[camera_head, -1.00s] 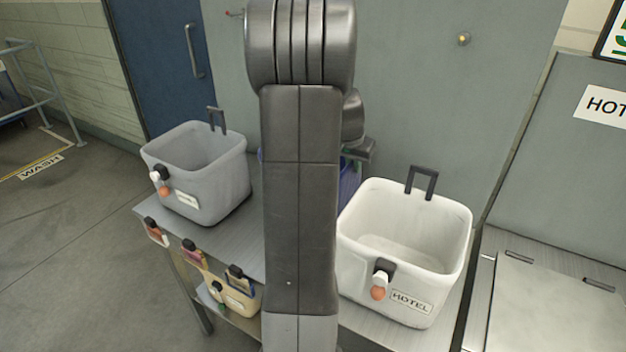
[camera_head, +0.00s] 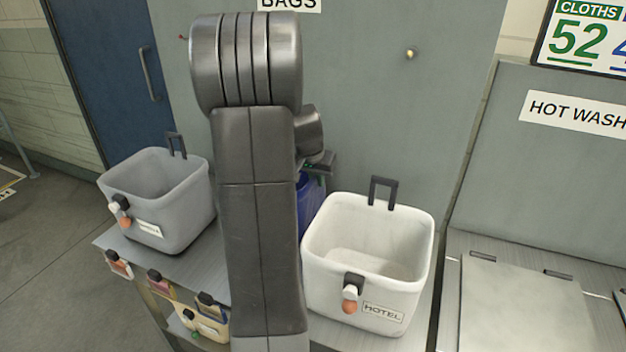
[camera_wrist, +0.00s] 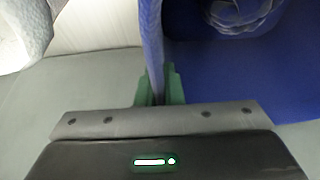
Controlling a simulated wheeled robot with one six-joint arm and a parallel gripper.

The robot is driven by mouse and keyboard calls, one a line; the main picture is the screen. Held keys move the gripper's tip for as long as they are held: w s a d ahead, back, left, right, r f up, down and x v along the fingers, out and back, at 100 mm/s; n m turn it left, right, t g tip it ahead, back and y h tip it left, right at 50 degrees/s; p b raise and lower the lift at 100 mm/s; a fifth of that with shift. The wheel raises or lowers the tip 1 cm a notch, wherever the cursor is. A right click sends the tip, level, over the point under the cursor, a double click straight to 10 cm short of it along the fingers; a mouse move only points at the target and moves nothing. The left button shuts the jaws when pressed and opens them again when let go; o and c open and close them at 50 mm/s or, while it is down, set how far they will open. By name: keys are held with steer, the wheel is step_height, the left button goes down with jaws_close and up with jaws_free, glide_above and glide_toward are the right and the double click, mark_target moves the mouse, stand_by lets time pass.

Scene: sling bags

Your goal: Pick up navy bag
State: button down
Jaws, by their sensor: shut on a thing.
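The navy bag (camera_head: 310,198) stands between the grey bag and the white bag in the head view, mostly hidden behind my arm. In the wrist view its deep blue side (camera_wrist: 225,75) fills the upper right. My gripper (camera_wrist: 158,88) has green fingertips shut on a thin blue band of the bag; I cannot tell if it is rim or strap. In the head view my gripper (camera_head: 318,168) shows only in part, at the top of the navy bag. I cannot see whether the bag's base touches the table.
The white bag (camera_head: 325,250) labelled HOTEL stands close on the right, and the grey bag (camera_head: 180,215) on the left. Both have upright dark handles. Small tagged items (camera_head: 205,318) hang at the table's front left. A wall stands close behind. A metal counter (camera_head: 520,320) lies at right.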

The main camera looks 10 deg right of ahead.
step_height(320, 180, up, 7)
steer(key=shift+s+a+f+b, duration=0.1)
steer(key=shift+s+b, duration=0.05)
steer(key=shift+b, duration=0.35)
steer(key=shift+s+a, duration=0.15)
steer(key=s+a+b, duration=0.2)
steer(key=s+a, duration=0.3)
steer(key=s, duration=0.3)
steer(key=s+a+b, duration=0.2)
steer(key=s+a, duration=0.3)
steer(key=s, duration=0.3)
steer(key=shift+a, duration=0.35)
